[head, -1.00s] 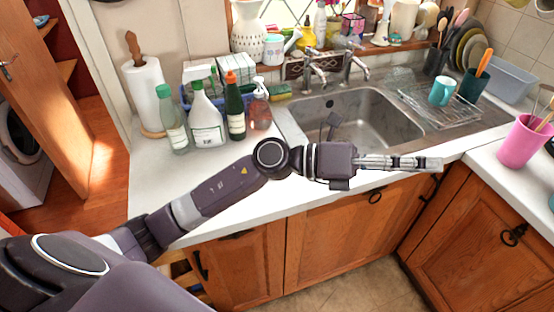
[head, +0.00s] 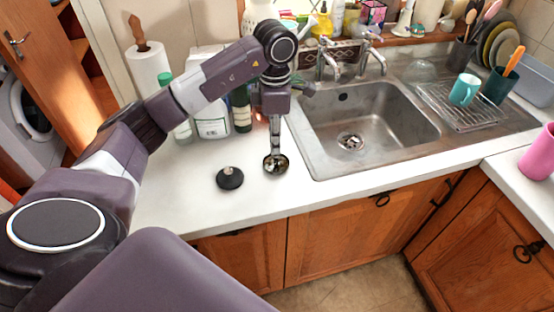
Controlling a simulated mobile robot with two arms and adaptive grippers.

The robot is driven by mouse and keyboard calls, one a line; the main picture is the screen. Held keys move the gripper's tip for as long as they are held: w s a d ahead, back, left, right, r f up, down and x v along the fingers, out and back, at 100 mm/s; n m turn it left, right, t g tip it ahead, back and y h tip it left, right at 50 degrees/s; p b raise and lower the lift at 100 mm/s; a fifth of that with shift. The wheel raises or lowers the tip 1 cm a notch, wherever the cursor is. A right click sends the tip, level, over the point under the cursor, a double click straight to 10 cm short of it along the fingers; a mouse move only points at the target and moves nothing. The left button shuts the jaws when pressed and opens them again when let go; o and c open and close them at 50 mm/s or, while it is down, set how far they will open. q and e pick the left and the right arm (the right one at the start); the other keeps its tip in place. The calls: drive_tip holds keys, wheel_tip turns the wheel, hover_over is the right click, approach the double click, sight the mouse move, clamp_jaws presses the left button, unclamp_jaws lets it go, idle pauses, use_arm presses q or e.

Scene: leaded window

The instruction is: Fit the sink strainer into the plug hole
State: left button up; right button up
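A small round metal strainer (head: 277,164) with a dark middle is on the white counter, left of the sink. My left gripper (head: 275,152) points straight down, with its fingertips at the strainer. The fingers look narrow from here, and I cannot tell whether they are closed on it or only over it. The plug hole (head: 350,142) is a round metal drain in the floor of the steel sink (head: 385,125), and it is unobstructed in view. My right gripper is not in view.
A black round plug with a knob (head: 230,178) lies on the counter just left of the strainer. Bottles (head: 211,124) stand behind my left arm. Taps (head: 328,62) rise at the sink's back edge. A drying rack (head: 470,118) with a teal mug (head: 464,90) is at right.

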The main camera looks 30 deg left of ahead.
sight(276, 159)
use_arm(q)
wheel_tip(276, 159, down, 5)
drive_tip(key=shift+f+p, duration=0.15)
drive_tip(key=shift+p, duration=1.05)
drive_tip(key=shift+f, duration=0.35)
drive_tip(key=shift+c, duration=0.4)
drive_tip(key=shift+w, duration=0.1)
clamp_jaws()
